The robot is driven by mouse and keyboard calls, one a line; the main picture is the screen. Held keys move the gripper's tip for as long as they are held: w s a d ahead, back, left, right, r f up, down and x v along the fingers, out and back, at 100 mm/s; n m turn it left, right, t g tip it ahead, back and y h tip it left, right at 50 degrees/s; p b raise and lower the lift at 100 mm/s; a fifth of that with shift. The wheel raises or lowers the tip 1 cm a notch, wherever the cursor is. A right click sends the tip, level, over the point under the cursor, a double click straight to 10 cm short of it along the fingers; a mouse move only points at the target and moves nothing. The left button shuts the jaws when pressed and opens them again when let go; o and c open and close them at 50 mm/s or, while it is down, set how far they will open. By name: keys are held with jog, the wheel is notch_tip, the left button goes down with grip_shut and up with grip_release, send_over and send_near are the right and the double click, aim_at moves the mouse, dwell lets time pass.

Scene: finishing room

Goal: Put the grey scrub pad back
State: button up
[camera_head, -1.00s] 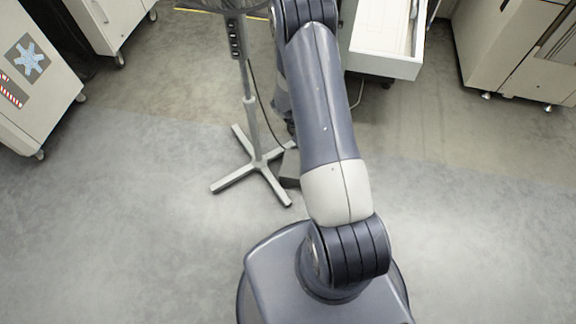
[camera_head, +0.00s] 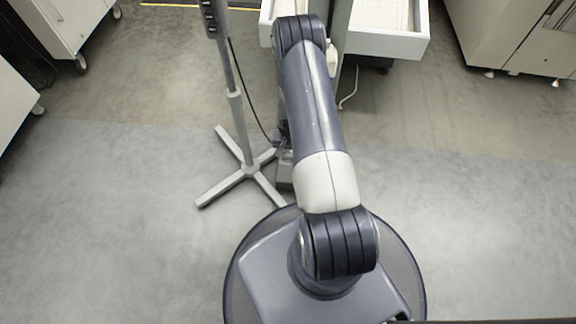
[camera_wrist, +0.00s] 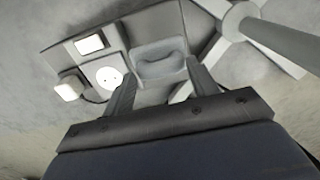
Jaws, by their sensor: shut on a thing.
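In the wrist view my gripper (camera_wrist: 160,72) has its two dark fingers on either side of a light grey piece with a hollowed middle, which looks like the grey scrub pad (camera_wrist: 160,58). The fingers are shut on it and its near side is partly hidden by them. In the head view my arm reaches away towards the top, and its far end, the gripper and the pad are out of sight.
A grey panel carries a white round socket (camera_wrist: 109,77), a light switch (camera_wrist: 89,44) and a plug (camera_wrist: 70,88). A stand with a crossed foot (camera_head: 248,172) and a hanging cable is left of my arm. A white drawer (camera_head: 392,46) stands open beyond.

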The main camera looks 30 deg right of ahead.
aim_at(289, 162)
notch_tip(289, 162, down, 7)
jog(key=shift+f+b, duration=0.1)
jog(key=shift+b, duration=1.1)
jog(key=o, duration=0.6)
notch_tip(289, 162, up, 12)
jog(key=p, duration=0.4)
